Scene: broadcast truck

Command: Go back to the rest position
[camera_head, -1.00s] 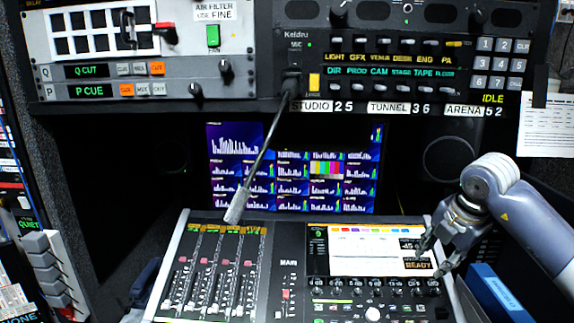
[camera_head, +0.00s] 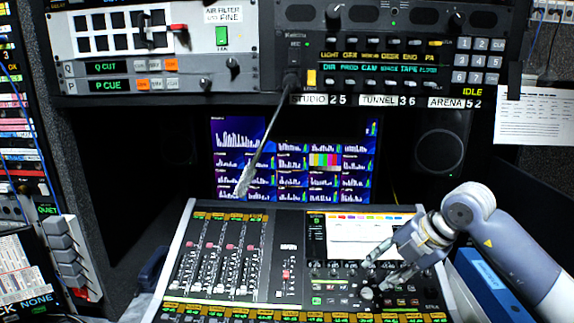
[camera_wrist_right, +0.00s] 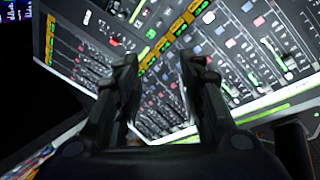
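My right gripper (camera_head: 376,275) is over the right part of the mixing console (camera_head: 262,262), near its knobs and below its white screen (camera_head: 358,238). Its two fingers are apart with nothing between them. In the right wrist view the fingers (camera_wrist_right: 160,75) also stand apart, with console faders and buttons beyond them. I cannot tell whether the fingertips touch the console. My left gripper is not in view.
A gooseneck microphone (camera_head: 262,140) hangs from the upper rack (camera_head: 385,65) in front of the monitor (camera_head: 290,160). A blue box-like object (camera_head: 485,285) lies close beside my right forearm. Slanted grey blocks (camera_head: 62,245) stand at the left.

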